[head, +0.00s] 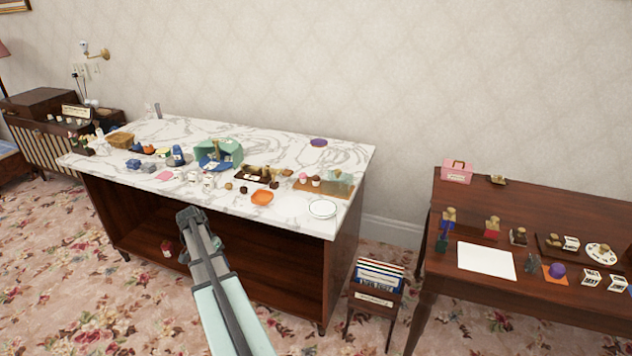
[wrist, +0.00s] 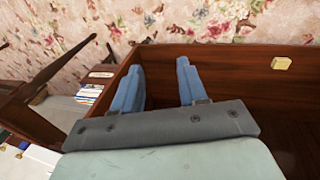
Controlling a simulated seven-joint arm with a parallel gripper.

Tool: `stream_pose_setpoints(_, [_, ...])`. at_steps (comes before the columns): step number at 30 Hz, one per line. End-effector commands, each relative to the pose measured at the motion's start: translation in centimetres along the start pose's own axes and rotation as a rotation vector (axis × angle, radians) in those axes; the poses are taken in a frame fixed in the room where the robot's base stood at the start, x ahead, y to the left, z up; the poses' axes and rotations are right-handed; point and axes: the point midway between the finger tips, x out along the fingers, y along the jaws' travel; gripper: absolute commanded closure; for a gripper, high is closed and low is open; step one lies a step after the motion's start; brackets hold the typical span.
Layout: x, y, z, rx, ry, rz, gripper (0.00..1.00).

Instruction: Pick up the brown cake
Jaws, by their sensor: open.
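Several small brown items stand on the marble-topped table (head: 180,130) in the head view. One brown round item (head: 228,186) and a darker one (head: 243,190) sit near its front edge. A small cupcake-like brown item (head: 316,181) sits on a brown board to the right. They are too small to tell which is the brown cake. My gripper (head: 190,215) is in front of the table's front edge, apart from these items. In the wrist view my gripper (wrist: 160,72) is open, with nothing between its blue fingers. No cake shows there.
An orange dish (head: 262,197), a white plate (head: 322,209) and a teal open container (head: 218,153) crowd the marble top. A brown table (head: 590,220) with small goods stands right. A folder rack (head: 378,285) stands between the tables. The back right of the marble is clearer.

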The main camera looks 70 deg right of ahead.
Motion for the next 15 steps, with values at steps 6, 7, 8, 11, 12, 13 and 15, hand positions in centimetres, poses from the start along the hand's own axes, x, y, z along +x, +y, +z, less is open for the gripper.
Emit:
stream_pose_setpoints(6, [-6.7,4.1,-10.0,0.251,0.046,-0.019,0.58])
stream_pose_setpoints(7, [-7.6,4.9,-11.2,0.285,0.051,-0.02,0.58])
stream_pose_setpoints(8, [-8.5,5.6,-12.4,0.318,0.058,-0.022,0.58])
stream_pose_setpoints(11, [-11.5,8.5,-16.4,0.433,0.077,-0.029,0.58])
stream_pose_setpoints(12, [-12.8,9.7,-17.9,0.477,0.085,-0.031,0.58])
stream_pose_setpoints(13, [-13.7,10.6,-19.1,0.511,0.091,-0.032,0.58])
stream_pose_setpoints(15, [-15.8,13.0,-22.0,0.591,0.106,-0.036,0.58])
